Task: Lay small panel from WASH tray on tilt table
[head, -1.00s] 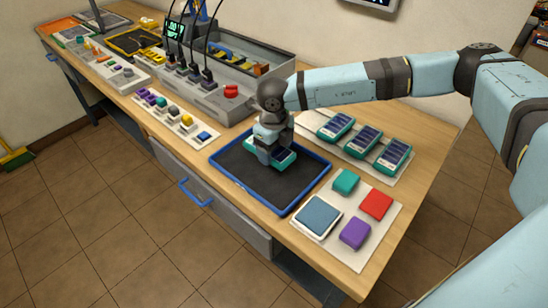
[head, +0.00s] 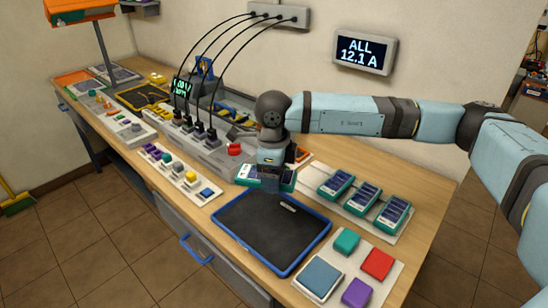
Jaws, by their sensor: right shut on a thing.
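My right gripper (head: 272,168) is shut on a small teal-framed panel with dark cells (head: 250,175). It holds the panel roughly level, in the air around the back edge of the black tray with a blue rim (head: 270,232). The gripper hides part of the panel. The tray is empty, and I cannot read a WASH label on it. Three similar teal panels (head: 364,202) lie in a row on a white board to the right. I cannot make out for certain which thing is the tilt table. My left gripper is out of view.
A grey box (head: 212,153) with cables and a red knob stands behind. A white strip with coloured blocks (head: 178,175) lies left of the tray. A board with coloured pads (head: 320,277) is at the front right. A wall display (head: 364,53) reads "ALL 12.1 A".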

